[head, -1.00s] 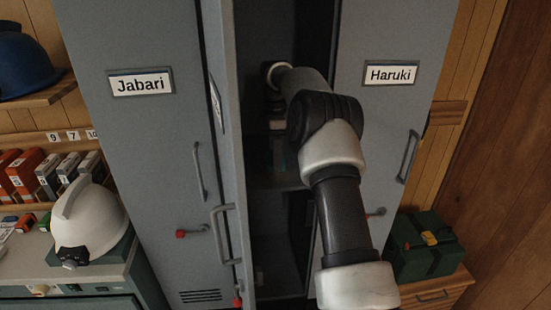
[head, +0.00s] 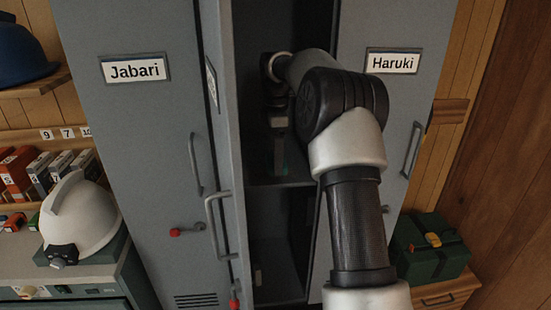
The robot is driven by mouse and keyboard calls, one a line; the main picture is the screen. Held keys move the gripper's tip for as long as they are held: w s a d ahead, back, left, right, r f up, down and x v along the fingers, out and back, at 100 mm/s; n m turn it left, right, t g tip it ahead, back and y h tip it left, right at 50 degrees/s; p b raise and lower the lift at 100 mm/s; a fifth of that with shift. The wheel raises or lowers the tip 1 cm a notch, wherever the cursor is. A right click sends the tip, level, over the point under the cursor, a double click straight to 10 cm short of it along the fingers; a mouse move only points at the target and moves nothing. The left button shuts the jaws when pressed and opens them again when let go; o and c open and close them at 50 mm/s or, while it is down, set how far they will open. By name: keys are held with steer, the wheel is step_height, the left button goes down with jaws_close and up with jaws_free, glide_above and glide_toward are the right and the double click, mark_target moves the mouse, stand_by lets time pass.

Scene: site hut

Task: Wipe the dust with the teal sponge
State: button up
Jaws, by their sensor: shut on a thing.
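My arm reaches into the open, dark middle locker in the head view. My gripper (head: 278,152) points down inside it, above the shelf (head: 262,184). It is small and in shadow. A faint teal patch at its fingertips looks like the teal sponge (head: 284,165), with the gripper shut on it. I cannot tell whether the sponge touches the shelf. No dust can be made out in the dark interior.
The open locker door (head: 226,150) stands close on the left of my arm. The shut Jabari locker (head: 125,140) and Haruki locker (head: 385,110) flank the opening. A white helmet (head: 80,215) sits at left, a green box (head: 428,248) at right.

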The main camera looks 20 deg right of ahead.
mark_target(267, 153)
steer(key=shift+s+a+b, duration=0.2)
steer(key=shift+s+b, duration=0.4)
steer(key=shift+s, duration=0.4)
steer(key=shift+w+a+r+p, duration=0.15)
steer(key=shift+a+p, duration=0.2)
steer(key=shift+a, duration=0.2)
steer(key=shift+w+a+r+p, duration=0.1)
steer(key=shift+a+p, duration=0.2)
steer(key=shift+a, duration=0.25)
steer(key=shift+w+d+r+p, duration=0.1)
steer(key=shift+w+p, duration=0.2)
steer(key=shift+p, duration=0.35)
steer(key=shift+w+d+r+p, duration=0.15)
steer(key=shift+w+p, duration=0.55)
steer(key=shift+p, duration=0.5)
steer(key=shift+w+d+f+p, duration=0.1)
steer(key=shift+w+f+p, duration=0.1)
steer(key=shift+w+p, duration=0.3)
steer(key=shift+w+r+p, duration=0.2)
steer(key=shift+w+p, duration=0.15)
steer(key=shift+p, duration=0.55)
steer(key=p, duration=0.1)
steer(key=w+p, duration=0.1)
steer(key=p, duration=0.1)
steer(key=shift+w+d, duration=0.2)
steer(key=shift+w, duration=0.1)
steer(key=shift+w+f, duration=0.15)
steer(key=shift+w, duration=0.1)
